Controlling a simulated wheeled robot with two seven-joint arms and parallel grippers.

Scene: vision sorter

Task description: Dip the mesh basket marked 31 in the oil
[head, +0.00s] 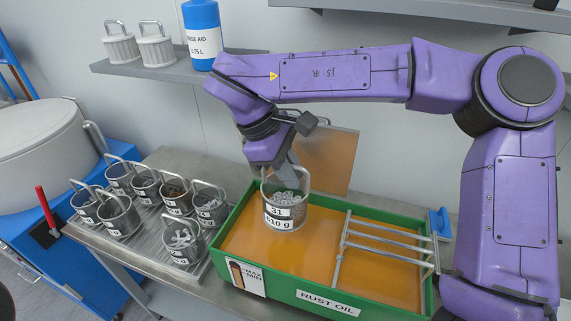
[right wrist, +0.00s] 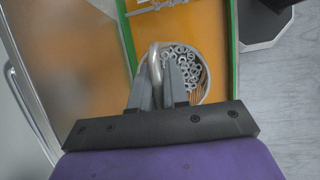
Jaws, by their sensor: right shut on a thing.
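The mesh basket marked 31 (head: 285,219) also carries a 510 g label and is full of small metal ring-shaped parts. My right gripper (head: 287,172) is shut on its loop handle, above the basket. In the right wrist view the fingers (right wrist: 166,82) close on the handle (right wrist: 154,60), with the parts (right wrist: 182,68) beside them. The basket is upright over the left half of the orange oil (head: 245,238) in the green tank (head: 284,287) labelled RUST OIL. I cannot tell whether its bottom touches the oil. My left gripper is out of view.
A metal rack of bars (head: 385,257) spans the tank's right part. Several other labelled baskets (head: 183,243) stand on a ribbed metal tray (head: 150,258) to the left. An upright orange panel (head: 328,160) stands behind the tank. A shelf (head: 150,72) holds a blue bottle (head: 201,35).

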